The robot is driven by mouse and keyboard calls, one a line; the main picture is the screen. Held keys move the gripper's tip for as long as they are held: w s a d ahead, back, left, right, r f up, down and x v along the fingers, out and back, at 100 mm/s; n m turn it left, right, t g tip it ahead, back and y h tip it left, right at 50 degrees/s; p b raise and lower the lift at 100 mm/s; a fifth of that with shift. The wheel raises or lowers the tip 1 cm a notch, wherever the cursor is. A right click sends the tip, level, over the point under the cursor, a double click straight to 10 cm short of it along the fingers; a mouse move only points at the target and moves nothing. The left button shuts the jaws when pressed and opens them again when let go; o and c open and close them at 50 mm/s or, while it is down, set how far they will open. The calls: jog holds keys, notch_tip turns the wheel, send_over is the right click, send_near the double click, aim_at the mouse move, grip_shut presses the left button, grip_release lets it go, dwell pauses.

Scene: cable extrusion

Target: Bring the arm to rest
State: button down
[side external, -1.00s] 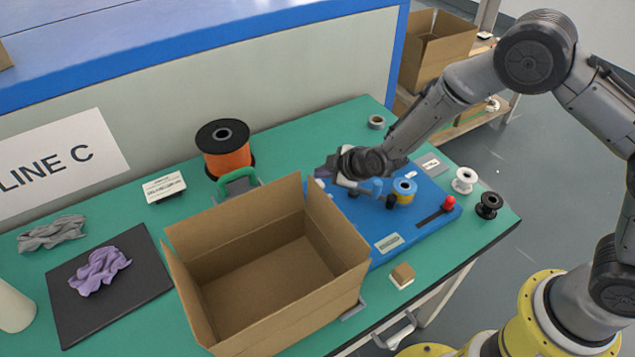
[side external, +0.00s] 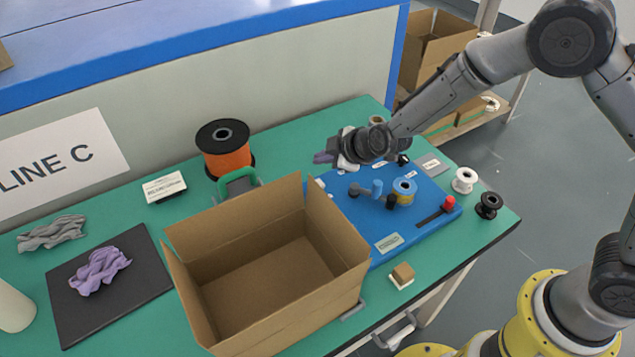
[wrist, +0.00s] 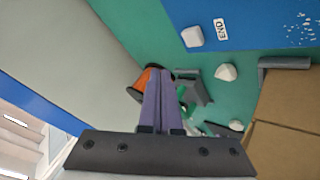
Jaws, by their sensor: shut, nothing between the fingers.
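My gripper (side external: 325,157) is in the air above the back left part of the blue board (side external: 426,220). In the wrist view its two purple fingers (wrist: 158,100) lie together, shut, with nothing between them. The orange cable spool (side external: 228,150) stands on the green table to the left of the gripper, and it shows partly behind the fingers in the wrist view (wrist: 140,82). My wrist hides part of the board's back edge.
An open, empty cardboard box (side external: 262,280) stands in front of the board. A blue spool (side external: 404,190) and a red-knobbed lever (side external: 449,203) are on the board. White (side external: 465,180) and black (side external: 489,205) spools stand at the right. A grey wall is behind the table.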

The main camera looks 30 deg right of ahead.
jog(key=shift+d, duration=0.15)
jog(key=d+r+m+t, duration=0.15)
jog(key=d+r, duration=0.25)
jog(key=r, duration=0.6)
jog(key=d+r+t, duration=0.2)
jog(key=d+r, duration=0.1)
jog(key=r, duration=0.7)
jog(key=s+d+r+m, duration=0.2)
jog(key=s+d+r, duration=0.3)
jog(key=s+r, duration=0.55)
jog(key=s+d+f+m+g+h, duration=0.1)
jog(key=s+d+f+m+g, duration=0.1)
jog(key=s, duration=1)
jog(key=s+d+f+m+g+h, duration=0.1)
jog(key=s+d+f+m+g, duration=0.1)
jog(key=s+f+m+g, duration=0.3)
jog(key=s+f+m, duration=0.1)
jog(key=s+f, duration=0.3)
jog(key=s, duration=0.4)
jog(key=shift+s+d, duration=0.2)
jog(key=shift+s, duration=0.05)
